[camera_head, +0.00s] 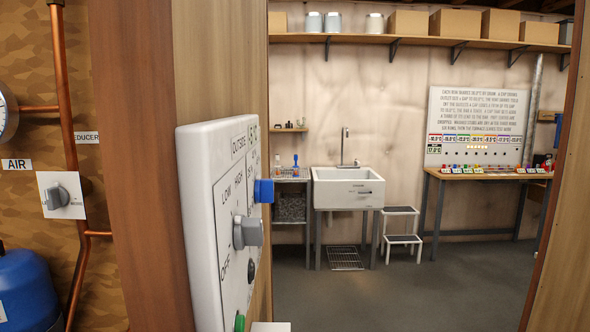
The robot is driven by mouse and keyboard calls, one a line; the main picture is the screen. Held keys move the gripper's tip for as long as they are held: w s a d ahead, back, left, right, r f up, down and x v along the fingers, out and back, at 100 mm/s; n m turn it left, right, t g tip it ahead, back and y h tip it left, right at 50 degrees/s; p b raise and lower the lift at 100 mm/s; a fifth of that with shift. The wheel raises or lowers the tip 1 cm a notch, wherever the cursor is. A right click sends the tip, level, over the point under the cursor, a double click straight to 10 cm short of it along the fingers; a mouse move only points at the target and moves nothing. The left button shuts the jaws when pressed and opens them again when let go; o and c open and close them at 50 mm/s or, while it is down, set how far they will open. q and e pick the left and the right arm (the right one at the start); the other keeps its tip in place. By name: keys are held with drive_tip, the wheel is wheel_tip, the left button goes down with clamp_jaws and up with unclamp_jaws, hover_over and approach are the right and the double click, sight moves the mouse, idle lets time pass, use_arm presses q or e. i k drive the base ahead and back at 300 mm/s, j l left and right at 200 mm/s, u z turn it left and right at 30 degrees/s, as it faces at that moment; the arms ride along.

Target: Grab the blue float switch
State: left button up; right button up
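I cannot tell for certain which thing is the blue float switch. A small blue block-like part (264,191) sticks out from the front of the white control panel (208,220), near its right edge. A small blue-topped item (295,160) stands on the side shelf left of the sink, too small to make out. Another small blue thing (558,120) shows at the far right edge of the back room. Neither of my grippers can be made out in this view.
Beyond the opening are a white sink (348,189), a step stool (401,240) and a workbench (485,176) with small coloured items. The grey floor (420,290) between is clear.

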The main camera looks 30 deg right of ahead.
sight(296, 172)
drive_tip(key=l+z, duration=0.2)
drive_tip(key=z, duration=0.25)
drive_tip(key=i+l+z, duration=0.4)
drive_tip(key=i+l, duration=0.2)
drive_tip(key=l, duration=0.35)
drive_tip(key=i+l+z, duration=0.4)
drive_tip(key=i+l, duration=0.35)
drive_tip(key=i+u, duration=0.15)
drive_tip(key=i, duration=0.5)
drive_tip(key=i+l+u, duration=0.1)
drive_tip(key=i, duration=0.55)
drive_tip(key=i+l+u, duration=0.15)
drive_tip(key=i, duration=0.5)
drive_tip(key=i+u, duration=0.35)
drive_tip(key=i, duration=0.3)
drive_tip(key=i+u, duration=0.3)
drive_tip(key=i, duration=0.35)
drive_tip(key=i+l+u, duration=0.35)
drive_tip(key=i, duration=0.25)
drive_tip(key=i+j, duration=0.15)
drive_tip(key=i, duration=0.25)
drive_tip(key=i+j, duration=0.15)
drive_tip(key=i, duration=0.25)
drive_tip(key=i+j+u, duration=0.1)
drive_tip(key=i, duration=0.3)
drive_tip(key=j, duration=0.1)
